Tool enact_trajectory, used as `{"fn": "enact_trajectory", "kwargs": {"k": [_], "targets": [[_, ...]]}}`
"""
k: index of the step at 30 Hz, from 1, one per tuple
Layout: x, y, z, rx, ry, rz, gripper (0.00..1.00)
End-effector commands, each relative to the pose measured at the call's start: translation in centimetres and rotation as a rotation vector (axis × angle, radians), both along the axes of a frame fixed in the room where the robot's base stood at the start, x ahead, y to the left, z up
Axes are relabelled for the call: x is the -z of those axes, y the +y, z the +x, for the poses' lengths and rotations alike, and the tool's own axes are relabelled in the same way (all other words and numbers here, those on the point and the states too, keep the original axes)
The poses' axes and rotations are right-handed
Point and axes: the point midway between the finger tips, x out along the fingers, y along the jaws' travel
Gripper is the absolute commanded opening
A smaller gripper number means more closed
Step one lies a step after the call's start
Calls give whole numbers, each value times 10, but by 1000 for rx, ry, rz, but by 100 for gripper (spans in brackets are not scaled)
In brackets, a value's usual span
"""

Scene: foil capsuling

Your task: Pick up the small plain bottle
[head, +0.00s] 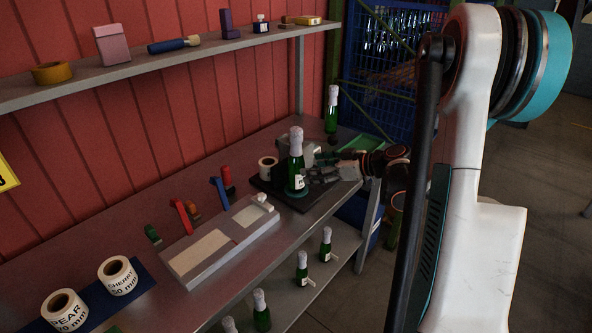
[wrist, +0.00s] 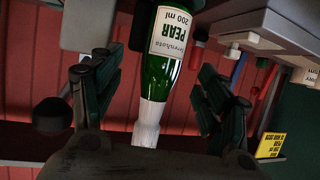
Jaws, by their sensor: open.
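A green bottle (head: 297,172) with a white foil top stands upright on a dark base on the bench in the head view. In the wrist view this bottle (wrist: 163,62) appears inverted, its label reading PEAR 200 ml. My gripper (head: 316,176) is at its right side, low on the body. In the wrist view my gripper's fingers (wrist: 152,75) are spread on either side of the bottle, with gaps showing. Another foil-topped green bottle (head: 332,112) stands farther back. Smaller foil-topped bottles (head: 326,245) stand on the lower shelf. I cannot tell which is plain.
A grey tray-like fixture (head: 215,250) lies left of the dark base (head: 268,184). A white roll (head: 267,168) stands behind the bottle. Label rolls (head: 118,276) stand on a blue mat at the left. An upper shelf (head: 130,75) runs along the red wall.

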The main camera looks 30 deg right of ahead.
Motion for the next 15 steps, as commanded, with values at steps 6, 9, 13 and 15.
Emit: {"fn": "enact_trajectory", "kwargs": {"k": [6,9,13,15], "targets": [[8,11,17,0,0,1,69],[10,13,20,0,0,0,69],[16,19,28,-2,0,1,69],[21,25,35,-2,0,0,69]]}}
